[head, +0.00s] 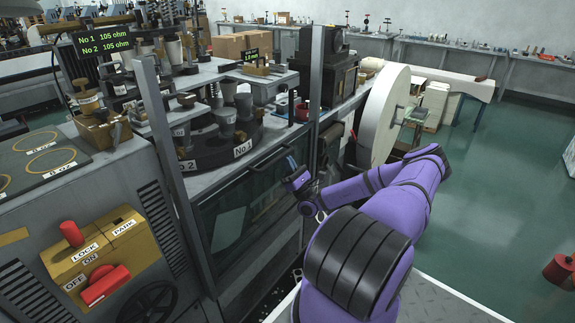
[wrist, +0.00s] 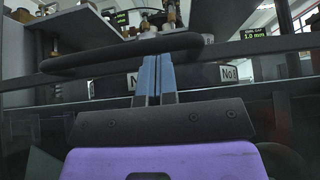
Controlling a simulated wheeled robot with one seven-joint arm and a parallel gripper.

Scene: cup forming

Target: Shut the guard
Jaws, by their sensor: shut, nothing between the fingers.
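The guard (head: 235,222) is a dark-framed clear panel between two upright grey posts on the machine's front. It sits low, its top edge below the turntable, and the space above it between the posts is uncovered. My gripper (head: 291,163) is at the panel's upper right part, near the right post. In the wrist view its blue fingers (wrist: 158,62) are together and hold nothing. A dark rounded bar (wrist: 90,62) runs across just at the fingertips. I cannot tell whether the fingers touch it.
Behind the guard is a dark turntable (head: 197,152) with metal cups and number labels. A yellow box (head: 105,255) with red levers is at the lower left. A large pale disc (head: 384,115) stands right of the machine, close to my arm.

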